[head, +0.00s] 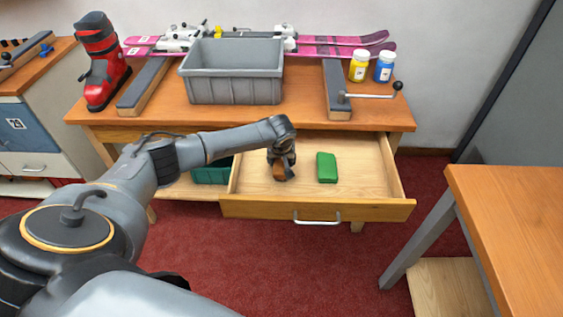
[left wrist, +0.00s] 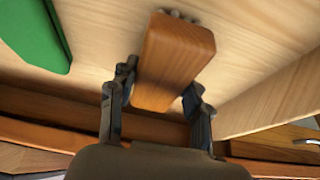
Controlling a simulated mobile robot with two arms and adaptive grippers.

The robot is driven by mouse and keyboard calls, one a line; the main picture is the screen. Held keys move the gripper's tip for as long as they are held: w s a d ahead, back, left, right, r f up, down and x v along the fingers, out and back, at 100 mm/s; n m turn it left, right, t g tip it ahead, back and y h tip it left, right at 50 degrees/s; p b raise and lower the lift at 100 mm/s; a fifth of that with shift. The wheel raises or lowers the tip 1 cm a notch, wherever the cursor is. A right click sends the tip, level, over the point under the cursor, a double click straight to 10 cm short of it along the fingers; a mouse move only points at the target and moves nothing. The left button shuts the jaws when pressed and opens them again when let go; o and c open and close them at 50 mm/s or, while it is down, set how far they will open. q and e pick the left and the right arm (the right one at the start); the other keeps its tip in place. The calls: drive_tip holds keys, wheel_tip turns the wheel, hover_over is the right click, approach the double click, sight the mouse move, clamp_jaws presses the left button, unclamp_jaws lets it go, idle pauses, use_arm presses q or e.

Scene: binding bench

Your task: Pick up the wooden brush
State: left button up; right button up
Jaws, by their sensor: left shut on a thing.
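The wooden brush (left wrist: 174,60) is a brown wooden block with dark bristle tips showing at its far end in the left wrist view. In the head view the brush (head: 279,173) is partly hidden by my gripper, inside the open drawer. My left gripper (left wrist: 160,100) is shut on the brush, one finger on each side of it. It also shows in the head view (head: 281,164), reaching down into the drawer from above. Whether the brush touches the drawer floor is hard to tell. My right gripper is not in view.
A green block (head: 327,167) lies in the drawer (head: 370,185), right of the brush. The workbench (head: 310,118) above holds a grey bin (head: 232,72), a red ski boot (head: 104,62), pink skis and two small bottles. Another table (head: 520,215) stands at right.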

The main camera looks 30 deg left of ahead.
use_arm(q)
wheel_tip(320, 180, up, 4)
drive_tip(key=shift+f, duration=0.15)
drive_tip(key=s+a+r, duration=0.5)
drive_tip(key=s+r, duration=0.4)
drive_tip(key=s, duration=0.4)
drive_tip(key=shift+r, duration=0.3)
drive_tip(key=shift+a, duration=0.1)
drive_tip(key=o, duration=0.6)
drive_tip(key=shift+c, duration=0.2)
drive_tip(key=c, duration=0.4)
drive_tip(key=shift+o, duration=0.2)
